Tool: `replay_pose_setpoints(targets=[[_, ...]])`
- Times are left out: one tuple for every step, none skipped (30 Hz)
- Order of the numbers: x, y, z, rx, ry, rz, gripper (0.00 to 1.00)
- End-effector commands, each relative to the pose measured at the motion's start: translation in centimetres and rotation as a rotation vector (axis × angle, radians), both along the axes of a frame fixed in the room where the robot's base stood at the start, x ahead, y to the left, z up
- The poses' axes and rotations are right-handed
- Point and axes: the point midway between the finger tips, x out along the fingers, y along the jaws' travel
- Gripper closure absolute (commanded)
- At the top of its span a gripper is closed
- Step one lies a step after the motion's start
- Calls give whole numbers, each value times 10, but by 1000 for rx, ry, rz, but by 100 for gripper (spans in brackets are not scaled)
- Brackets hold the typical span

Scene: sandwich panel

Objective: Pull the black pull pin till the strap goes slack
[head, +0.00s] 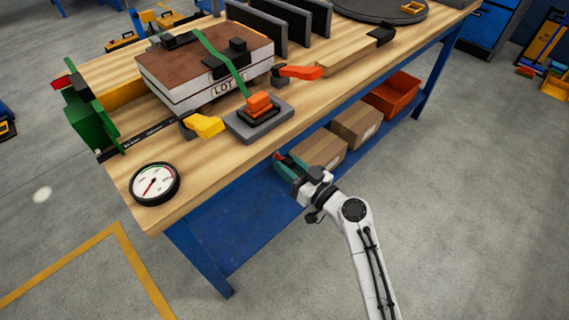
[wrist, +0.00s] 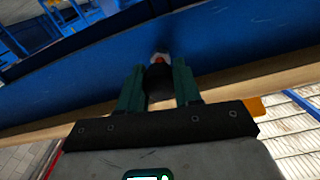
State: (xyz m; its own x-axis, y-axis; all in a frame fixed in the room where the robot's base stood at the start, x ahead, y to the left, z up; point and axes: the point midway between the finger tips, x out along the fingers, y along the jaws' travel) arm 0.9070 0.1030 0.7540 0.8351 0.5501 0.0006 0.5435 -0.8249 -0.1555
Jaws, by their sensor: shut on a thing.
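My gripper (head: 287,168) is in front of the bench, below the front edge of its top. In the wrist view its two dark green fingers (wrist: 158,76) are closed on a small black piece, the black pull pin (wrist: 160,84), with a red and white end beyond it. In the head view the pin is mostly hidden by the fingers; a small red spot shows at their tips. The green strap (head: 215,55) runs over a brown-topped sandwich panel (head: 185,75) and down toward an orange block (head: 259,105). It looks straight over the panel.
The wooden bench top (head: 205,165) carries a dial gauge (head: 154,184), a yellow clamp piece (head: 203,125) and an orange-red handle (head: 300,72). Cardboard boxes (head: 318,149) and an orange bin (head: 391,97) stand on the blue lower shelf (head: 235,225).

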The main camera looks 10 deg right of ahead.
Motion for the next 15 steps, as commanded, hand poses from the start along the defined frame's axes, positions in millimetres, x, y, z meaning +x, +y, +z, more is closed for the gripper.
replay_pose_setpoints(targets=[[0, -1, 0, 1, 1, -1, 100], [0, -1, 0, 0, 2, -1, 100], [0, -1, 0, 0, 2, -2, 100], [0, -1, 0, 0, 2, -2, 100], [0, -1, 0, 0, 2, -2, 100], [0, -1, 0, 0, 2, -2, 100], [0, -1, 0, 0, 2, -2, 66], [0, -1, 0, 0, 2, -2, 63], [0, -1, 0, 0, 2, -2, 59], [0, -1, 0, 0, 2, -2, 56], [0, -1, 0, 0, 2, -2, 53], [0, -1, 0, 0, 2, -2, 49], [0, 0, 0, 0, 2, -1, 47], [0, 0, 0, 0, 2, -1, 44], [0, 0, 0, 0, 2, -1, 41]])
